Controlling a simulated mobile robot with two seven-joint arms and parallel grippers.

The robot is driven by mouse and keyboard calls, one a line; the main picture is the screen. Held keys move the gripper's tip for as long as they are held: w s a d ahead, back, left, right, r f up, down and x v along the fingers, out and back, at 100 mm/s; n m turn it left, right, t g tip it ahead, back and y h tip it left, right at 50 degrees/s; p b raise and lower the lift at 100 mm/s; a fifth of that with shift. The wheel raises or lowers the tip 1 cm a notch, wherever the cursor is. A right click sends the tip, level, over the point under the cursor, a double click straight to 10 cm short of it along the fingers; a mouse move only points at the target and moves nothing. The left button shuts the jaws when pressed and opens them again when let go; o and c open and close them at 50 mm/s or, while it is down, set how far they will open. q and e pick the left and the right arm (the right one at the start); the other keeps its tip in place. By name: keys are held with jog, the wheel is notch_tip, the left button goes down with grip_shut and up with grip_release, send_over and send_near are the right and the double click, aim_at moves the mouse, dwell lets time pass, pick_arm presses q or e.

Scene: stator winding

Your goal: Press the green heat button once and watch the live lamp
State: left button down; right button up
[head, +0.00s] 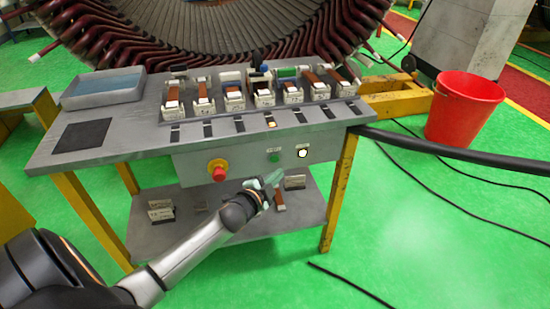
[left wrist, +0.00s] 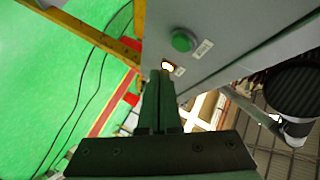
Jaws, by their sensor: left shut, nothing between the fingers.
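The green button (head: 274,157) is on the grey front panel below the bench top. It also shows in the left wrist view (left wrist: 182,41), with a small white label beside it. A round lamp (head: 302,153) to its right is lit pale yellow; in the left wrist view the lamp (left wrist: 168,66) glows orange-white. My left gripper (head: 272,178) is shut and empty, just below and in front of the green button in the head view. In the left wrist view its fingertips (left wrist: 160,74) appear beside the lamp, apart from the button. My right gripper is not in view.
A red stop button (head: 217,170) on a yellow base sits left on the same panel. Several parts stand on the bench top (head: 130,130), with a small orange light (head: 270,124) at its front. A lower shelf (head: 240,225) lies below my gripper. A red bucket (head: 463,108) stands right.

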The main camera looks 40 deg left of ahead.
pick_arm(q)
jog(key=shift+s+d, duration=0.75)
jog(key=shift+d, duration=0.1)
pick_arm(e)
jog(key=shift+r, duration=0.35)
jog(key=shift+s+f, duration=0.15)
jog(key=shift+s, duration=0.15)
pick_arm(q)
jog(key=s+d+f+n+g+h+p, duration=0.2)
jog(key=s+d, duration=0.6)
jog(key=s, duration=0.4)
jog(key=s+d+f+n+g+h+p, duration=0.1)
jog(key=s+d+n+g+p, duration=0.3)
jog(key=s, duration=0.9)
jog(key=d+f+n+p, duration=0.1)
jog(key=d+n+p, duration=0.1)
jog(key=d+p, duration=0.2)
jog(key=shift+d+f+n+h+p, duration=0.2)
jog(key=shift+d+n+h+p, duration=0.1)
jog(key=shift+d+h+p, duration=0.1)
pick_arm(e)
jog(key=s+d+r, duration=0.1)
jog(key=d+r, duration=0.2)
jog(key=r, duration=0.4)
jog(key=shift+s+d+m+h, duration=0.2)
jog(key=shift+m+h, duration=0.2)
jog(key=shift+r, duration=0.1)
